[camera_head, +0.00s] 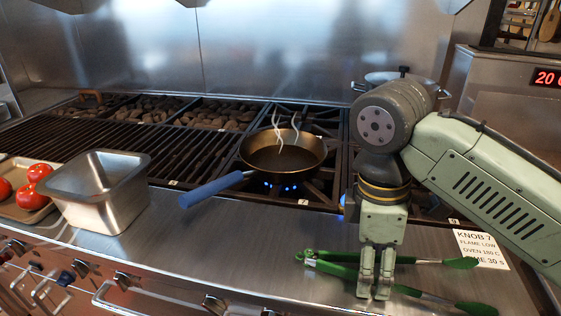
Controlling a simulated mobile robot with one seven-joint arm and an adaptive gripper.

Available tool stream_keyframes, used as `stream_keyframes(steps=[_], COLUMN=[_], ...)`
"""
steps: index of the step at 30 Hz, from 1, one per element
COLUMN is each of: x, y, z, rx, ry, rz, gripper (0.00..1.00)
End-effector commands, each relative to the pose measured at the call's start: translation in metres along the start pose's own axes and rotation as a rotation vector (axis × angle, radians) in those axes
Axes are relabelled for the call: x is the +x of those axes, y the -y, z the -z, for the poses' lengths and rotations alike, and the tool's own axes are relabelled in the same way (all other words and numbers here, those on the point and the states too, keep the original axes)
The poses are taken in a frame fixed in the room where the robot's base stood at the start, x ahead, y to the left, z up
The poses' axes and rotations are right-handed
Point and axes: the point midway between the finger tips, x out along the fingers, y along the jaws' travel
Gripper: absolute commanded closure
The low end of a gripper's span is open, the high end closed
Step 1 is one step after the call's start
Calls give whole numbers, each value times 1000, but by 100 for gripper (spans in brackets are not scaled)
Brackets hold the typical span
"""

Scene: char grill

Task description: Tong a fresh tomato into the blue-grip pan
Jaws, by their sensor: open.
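The blue-grip pan (283,153) sits on a burner at the middle of the stove, with a blue flame under it and pale wisps of steam above. Its blue handle points to the lower left. Red tomatoes (30,194) lie on a tray (22,212) at the far left, partly hidden by a steel container. Green-tipped tongs (430,262) lie on the steel front ledge at the right. My gripper (374,288) points down over the hinge-side part of the tongs and hides some of it. Its fingers are open; I cannot tell whether they touch the tongs.
A steel container (97,192) stands between the tomato tray and the pan. A lidded pot (402,80) stands behind my arm. A paper card (480,248) lies at the right of the ledge. The ledge between container and tongs is clear.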

Motion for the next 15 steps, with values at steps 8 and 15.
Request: stream_keyframes(steps=[8,15], x=[0,0], y=[0,0], z=[0,0], rx=[0,0], ry=[0,0], rz=[0,0], gripper=[52,68])
